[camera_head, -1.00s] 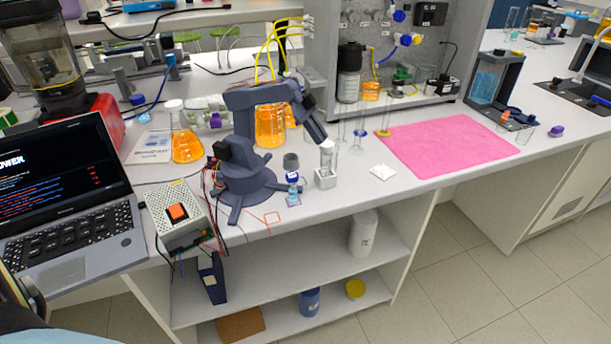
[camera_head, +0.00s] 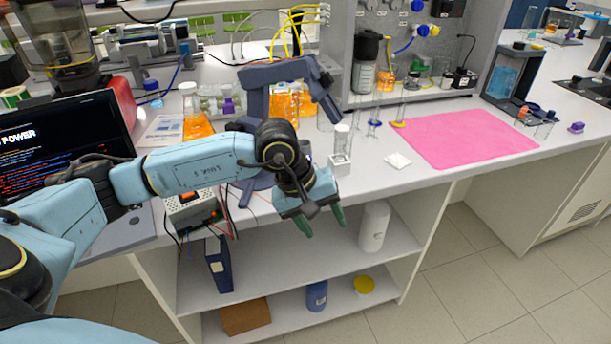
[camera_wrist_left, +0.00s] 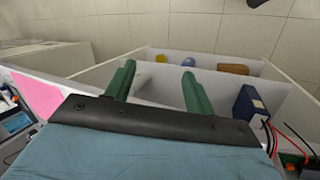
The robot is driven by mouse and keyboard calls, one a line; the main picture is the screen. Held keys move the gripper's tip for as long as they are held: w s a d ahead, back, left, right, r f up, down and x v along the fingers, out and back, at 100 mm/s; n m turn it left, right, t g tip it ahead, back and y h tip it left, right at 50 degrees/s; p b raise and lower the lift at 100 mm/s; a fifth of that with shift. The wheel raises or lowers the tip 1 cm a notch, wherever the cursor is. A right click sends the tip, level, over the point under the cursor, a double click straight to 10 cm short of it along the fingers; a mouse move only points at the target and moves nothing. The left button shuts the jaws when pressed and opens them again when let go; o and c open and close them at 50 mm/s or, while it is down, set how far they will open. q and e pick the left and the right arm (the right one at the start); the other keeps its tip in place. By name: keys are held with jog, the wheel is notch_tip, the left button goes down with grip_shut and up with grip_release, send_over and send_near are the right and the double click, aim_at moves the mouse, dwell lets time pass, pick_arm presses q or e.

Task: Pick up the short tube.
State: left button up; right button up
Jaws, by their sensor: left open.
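A short clear tube (camera_head: 342,138) stands upright in a small white block (camera_head: 340,167) near the front edge of the bench in the head view. My left gripper (camera_head: 322,221) is open and empty. Its green fingers point down in front of the bench edge, below and a little left of the tube, apart from it. In the left wrist view the spread fingers (camera_wrist_left: 158,72) have only shelves and floor beyond them; the tube does not show there. My right gripper is not in view.
Slender tubes stand on a blue base (camera_head: 374,123) and a yellow base (camera_head: 399,124) behind the block. The dark microscope-like robot arm (camera_head: 270,78) is close on its left. A white square (camera_head: 398,161) and pink mat (camera_head: 465,137) lie right. Shelves (camera_head: 270,264) are below.

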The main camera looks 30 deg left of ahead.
pick_arm(q)
jog(key=a+r+m+t+y, duration=0.2)
jog(key=a+r+m+y, duration=0.25)
jog(key=a, duration=0.45)
jog(key=shift+n+y, duration=0.35)
jog(key=shift+y, duration=0.1)
jog(key=w+a, duration=0.1)
jog(key=w, duration=0.6)
jog(key=w+a, duration=0.1)
jog(key=w, duration=0.3)
jog(key=shift+w+a+f, duration=0.15)
jog(key=shift+w+a, duration=0.15)
jog(key=shift+a, duration=0.05)
jog(key=x, duration=0.5)
jog(key=c, duration=1)
jog(key=shift+c, duration=0.2)
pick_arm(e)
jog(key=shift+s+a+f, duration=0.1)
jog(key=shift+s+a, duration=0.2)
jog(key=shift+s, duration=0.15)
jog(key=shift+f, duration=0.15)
pick_arm(q)
jog(key=s+d, duration=0.2)
jog(key=s, duration=0.6)
jog(key=s+d, duration=0.3)
jog(key=s, duration=0.6)
jog(key=shift+b, duration=0.4)
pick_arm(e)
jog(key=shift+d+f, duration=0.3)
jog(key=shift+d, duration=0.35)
